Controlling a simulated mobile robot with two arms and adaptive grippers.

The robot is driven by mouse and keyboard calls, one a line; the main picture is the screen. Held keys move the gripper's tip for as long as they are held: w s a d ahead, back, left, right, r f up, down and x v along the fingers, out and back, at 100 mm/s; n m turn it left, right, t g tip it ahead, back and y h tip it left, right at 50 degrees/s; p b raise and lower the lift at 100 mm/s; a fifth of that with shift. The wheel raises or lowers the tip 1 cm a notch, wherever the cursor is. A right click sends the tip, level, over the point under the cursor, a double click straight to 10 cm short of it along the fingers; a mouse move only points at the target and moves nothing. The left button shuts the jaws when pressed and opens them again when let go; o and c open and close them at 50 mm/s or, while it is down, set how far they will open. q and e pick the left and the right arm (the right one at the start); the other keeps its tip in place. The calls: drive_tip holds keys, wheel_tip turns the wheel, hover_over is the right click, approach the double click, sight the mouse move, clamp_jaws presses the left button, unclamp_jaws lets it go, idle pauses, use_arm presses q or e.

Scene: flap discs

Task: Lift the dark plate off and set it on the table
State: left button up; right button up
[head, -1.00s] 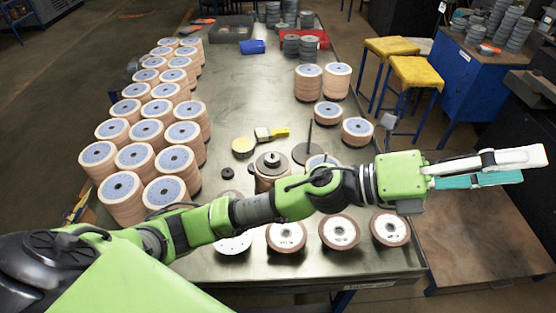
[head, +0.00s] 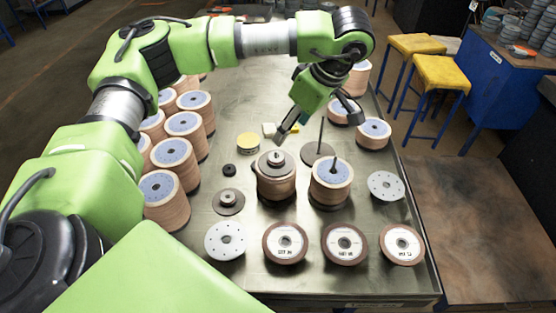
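Another dark plate with a hub (head: 228,203) lies on the table to the left of the stack. My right gripper is not in view.
A dark base with an upright rod (head: 319,153) stands behind right. A blue-topped disc stack (head: 331,183) with a rod is to the right. Several discs line the front edge (head: 345,243). A yellow round piece (head: 248,142) lies behind left. Many disc stacks (head: 173,165) fill the left side.

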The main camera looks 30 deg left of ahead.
use_arm(q)
drive_tip(key=p, duration=0.2)
hover_over(278, 155)
drive_tip(key=d, duration=0.2)
wheel_tip(278, 155, down, 6)
drive_tip(key=shift+s+a+f, duration=0.1)
drive_tip(key=shift+f, duration=0.15)
drive_tip(key=shift+a+f+p, duration=0.1)
drive_tip(key=shift+f+p, duration=0.3)
drive_tip(key=shift+p, duration=0.05)
drive_tip(key=p+x, duration=0.2)
drive_tip(key=x, duration=0.2)
drive_tip(key=shift+s+f, duration=0.1)
drive_tip(key=shift+f, duration=0.35)
drive_tip(key=shift+r, duration=0.1)
drive_tip(key=c, duration=1.6)
